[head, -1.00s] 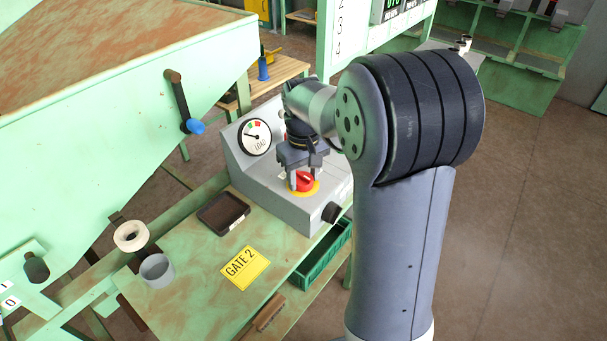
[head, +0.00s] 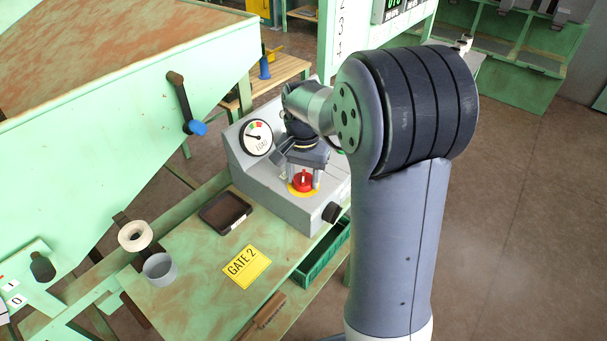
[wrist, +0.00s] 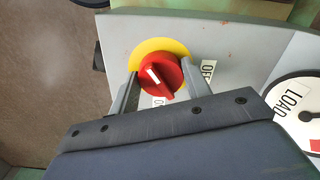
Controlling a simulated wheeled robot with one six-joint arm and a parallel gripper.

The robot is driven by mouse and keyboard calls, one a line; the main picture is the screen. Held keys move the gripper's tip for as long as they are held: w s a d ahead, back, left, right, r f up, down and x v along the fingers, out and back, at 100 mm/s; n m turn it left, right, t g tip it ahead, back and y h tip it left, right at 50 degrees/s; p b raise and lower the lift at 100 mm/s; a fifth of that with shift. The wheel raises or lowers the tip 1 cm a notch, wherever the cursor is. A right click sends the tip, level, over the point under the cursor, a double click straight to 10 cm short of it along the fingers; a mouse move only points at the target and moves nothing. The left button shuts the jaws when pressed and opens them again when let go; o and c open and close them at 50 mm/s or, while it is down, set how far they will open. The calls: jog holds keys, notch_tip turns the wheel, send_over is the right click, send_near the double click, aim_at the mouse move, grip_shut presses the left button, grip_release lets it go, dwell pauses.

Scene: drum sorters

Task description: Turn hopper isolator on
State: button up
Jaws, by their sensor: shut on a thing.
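The isolator is a red rotary knob (head: 303,183) on a round yellow plate, set on the grey control box (head: 240,170). My gripper (head: 302,180) reaches down over it and is shut on the knob, one finger on each side. In the wrist view the red knob (wrist: 162,78) sits between the two grey fingers (wrist: 160,85). Its white mark lies toward the upper left of its raised grip. An "OFF" label (wrist: 208,69) lies to the right of the yellow plate (wrist: 150,48). A second label below the knob is partly hidden.
A round LOAD gauge (head: 256,138) is on the box's sloped face. A black knob (head: 331,212) sticks out at its front.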

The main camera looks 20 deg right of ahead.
aim_at(302, 176)
jog(key=m, duration=0.6)
jog(key=shift+w, duration=0.1)
dwell(0.5)
jog(key=o, duration=1)
jog(key=shift+r, duration=0.15)
notch_tip(302, 176, up, 11)
jog(key=shift+f, duration=0.2)
jog(key=shift+f, duration=0.1)
